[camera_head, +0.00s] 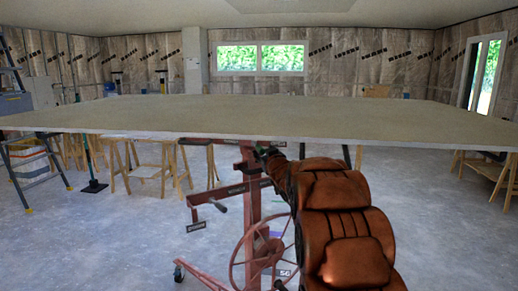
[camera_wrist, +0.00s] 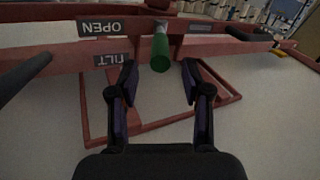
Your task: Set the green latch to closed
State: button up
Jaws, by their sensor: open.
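The green latch (camera_wrist: 160,50) is a short green cylinder on the red lift frame in the wrist view. An OPEN label (camera_wrist: 101,27) is on the frame to its left, and another dark label (camera_wrist: 213,26), too blurred to read, is to its right. My gripper (camera_wrist: 158,78) is open, its two dark fingers apart just below the latch in the picture, with nothing between them. In the head view my gripper (camera_head: 268,152) is at the lift's mast just under the panel, and a small bit of green shows there, partly hidden by my arm.
A large flat panel (camera_head: 250,115) lies on top of the red lift (camera_head: 252,190), close above my arm. The lift has a handwheel (camera_head: 240,262) and a crank (camera_head: 216,205). Sawhorses (camera_head: 150,165) and a ladder (camera_head: 30,165) stand left. The concrete floor between is clear.

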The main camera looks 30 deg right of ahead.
aim_at(260, 146)
jog(key=p+x, duration=0.1)
jog(key=x, duration=0.4)
jog(key=shift+f, duration=0.1)
jog(key=shift+p+x, duration=0.45)
jog(key=shift+x, duration=0.35)
grip_shut()
jog(key=shift+a, duration=0.1)
